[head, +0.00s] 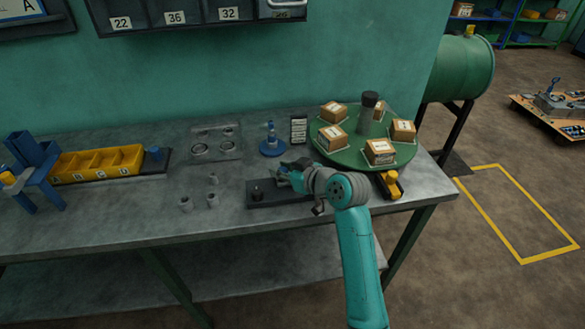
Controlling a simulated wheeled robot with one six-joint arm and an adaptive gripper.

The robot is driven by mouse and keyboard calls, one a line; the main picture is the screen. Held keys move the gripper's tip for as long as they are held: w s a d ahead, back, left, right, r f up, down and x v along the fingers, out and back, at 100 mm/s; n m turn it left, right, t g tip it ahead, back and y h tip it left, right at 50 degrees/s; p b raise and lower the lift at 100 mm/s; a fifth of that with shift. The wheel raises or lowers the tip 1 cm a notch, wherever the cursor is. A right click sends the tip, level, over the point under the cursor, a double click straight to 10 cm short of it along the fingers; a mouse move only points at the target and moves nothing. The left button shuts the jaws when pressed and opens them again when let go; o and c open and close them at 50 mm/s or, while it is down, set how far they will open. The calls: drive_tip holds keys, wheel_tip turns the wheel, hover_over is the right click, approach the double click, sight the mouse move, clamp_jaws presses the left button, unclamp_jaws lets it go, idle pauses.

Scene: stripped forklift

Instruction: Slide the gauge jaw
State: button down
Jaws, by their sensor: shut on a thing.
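The gauge is a long dark bar (290,197) lying flat near the front of the grey workbench, with a black round post (257,191) standing at its left end. My gripper (284,177) is low over the bar, just right of the post, and points left. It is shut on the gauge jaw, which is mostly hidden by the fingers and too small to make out. My teal arm covers the right part of the bar.
A green turntable (345,160) with several small boxes stands close behind my wrist. A yellow part (390,184) sits right of my arm. Small grey cylinders (212,199) stand left of the gauge. A blue stand (271,147) is behind it.

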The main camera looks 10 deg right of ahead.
drive_tip(key=shift+a, duration=0.15)
drive_tip(key=c, duration=0.8)
unclamp_jaws()
drive_tip(key=shift+a, duration=0.15)
drive_tip(key=shift+c, duration=0.2)
drive_tip(key=v, duration=1.2)
drive_tip(key=shift+s, duration=0.1)
